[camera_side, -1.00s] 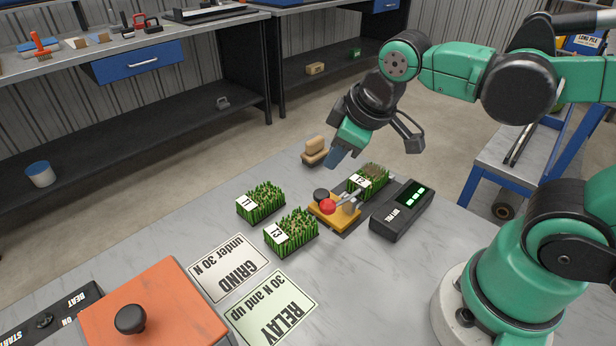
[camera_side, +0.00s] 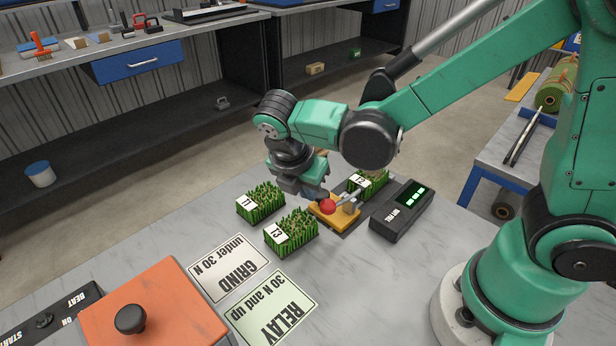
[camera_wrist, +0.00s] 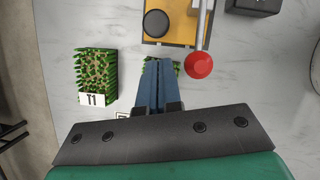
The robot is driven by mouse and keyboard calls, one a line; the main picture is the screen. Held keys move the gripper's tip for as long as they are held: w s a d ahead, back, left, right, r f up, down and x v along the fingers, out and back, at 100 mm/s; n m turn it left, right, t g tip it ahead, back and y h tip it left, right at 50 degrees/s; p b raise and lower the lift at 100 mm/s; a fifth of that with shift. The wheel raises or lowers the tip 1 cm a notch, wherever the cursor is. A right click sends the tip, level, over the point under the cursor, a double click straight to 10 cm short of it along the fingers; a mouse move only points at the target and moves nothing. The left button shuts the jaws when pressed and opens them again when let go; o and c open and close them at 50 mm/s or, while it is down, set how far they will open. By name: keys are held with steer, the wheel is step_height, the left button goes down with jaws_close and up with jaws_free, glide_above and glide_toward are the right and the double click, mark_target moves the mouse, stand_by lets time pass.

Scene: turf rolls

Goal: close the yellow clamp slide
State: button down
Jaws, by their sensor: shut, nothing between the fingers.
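The yellow clamp slide (camera_side: 333,213) lies on the bench by the turf piece T2. It carries a red ball knob (camera_side: 327,207) on a metal lever. In the wrist view the yellow slide (camera_wrist: 180,23) is at the top, with a black round knob (camera_wrist: 156,23) on it and the red ball (camera_wrist: 199,65) at its lower right. My gripper (camera_wrist: 155,62) is shut and empty, its blue fingertips below the black knob and left of the red ball. In the side view my gripper (camera_side: 316,190) is just above the slide's left end and hides the black knob. Contact cannot be told.
Turf pieces T1 (camera_side: 261,203), T3 (camera_side: 291,232) and T2 (camera_side: 369,183) stand around the clamp. A black readout box (camera_side: 402,212) is at its right. The GRIND card (camera_side: 229,267), RELAY card (camera_side: 271,307) and an orange box (camera_side: 155,308) lie toward the front. The bench is clear at front right.

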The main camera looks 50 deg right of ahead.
steer(key=shift+x, duration=1.9)
steer(key=shift+d, duration=2.3)
